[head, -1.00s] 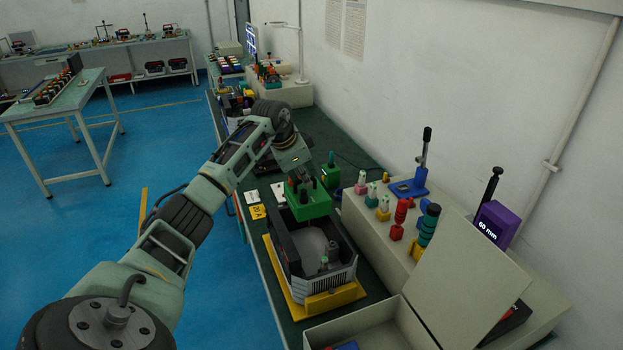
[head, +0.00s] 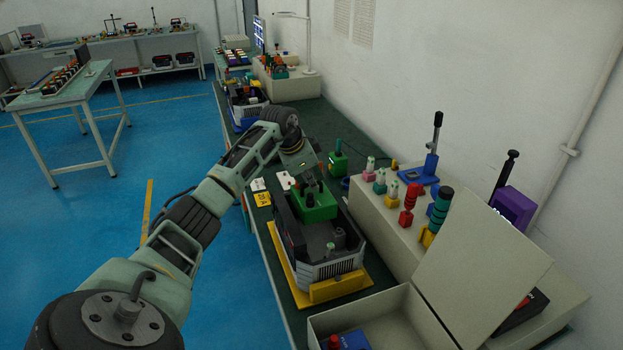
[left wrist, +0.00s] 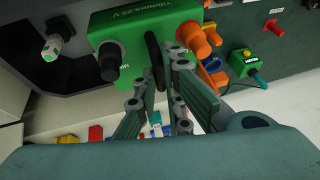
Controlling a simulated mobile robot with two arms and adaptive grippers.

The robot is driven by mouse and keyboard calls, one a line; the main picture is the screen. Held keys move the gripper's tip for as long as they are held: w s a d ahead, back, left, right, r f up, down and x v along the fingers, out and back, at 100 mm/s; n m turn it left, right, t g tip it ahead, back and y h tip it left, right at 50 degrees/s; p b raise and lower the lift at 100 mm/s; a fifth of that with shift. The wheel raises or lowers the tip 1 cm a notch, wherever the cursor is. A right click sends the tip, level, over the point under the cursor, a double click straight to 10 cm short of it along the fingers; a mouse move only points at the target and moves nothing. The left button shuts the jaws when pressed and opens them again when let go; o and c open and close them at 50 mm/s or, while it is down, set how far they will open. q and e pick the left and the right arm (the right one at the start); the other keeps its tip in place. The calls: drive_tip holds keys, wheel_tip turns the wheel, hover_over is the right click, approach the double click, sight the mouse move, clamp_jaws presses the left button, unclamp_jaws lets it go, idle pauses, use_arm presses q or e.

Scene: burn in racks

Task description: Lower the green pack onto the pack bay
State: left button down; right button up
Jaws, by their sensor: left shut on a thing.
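The green pack (head: 318,208) is at the rear of the grey and black unit (head: 335,268), whose dark open bay shows in front of the pack. My left gripper (head: 309,183) is above the pack and shut on its dark handle. In the left wrist view the green pack (left wrist: 125,35), with a black knob and an orange knob, lies beyond my left gripper's fingers (left wrist: 160,75). I cannot tell whether the pack's underside touches the bay. My right gripper is out of view.
The unit sits on a yellow base (head: 340,288) on a dark green bench. A beige ledge with coloured plugs (head: 408,198) and a blue lever stand (head: 425,175) runs along the right. An open beige box (head: 385,312) is in front. A small green block (head: 338,163) stands behind.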

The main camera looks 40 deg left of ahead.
use_arm(q)
drive_tip(key=shift+w+f+b, duration=0.1)
drive_tip(key=shift+f+b, duration=1.85)
drive_tip(key=shift+f, duration=2.25)
drive_tip(key=shift+r+p, duration=0.25)
drive_tip(key=shift+p, duration=0.25)
drive_tip(key=shift+d+f, duration=0.1)
drive_tip(key=shift+f, duration=0.45)
drive_tip(key=c, duration=1.8)
unclamp_jaws()
drive_tip(key=shift+s+d, duration=0.1)
drive_tip(key=shift+s, duration=0.1)
drive_tip(key=shift+o, duration=0.2)
drive_tip(key=shift+f, duration=0.1)
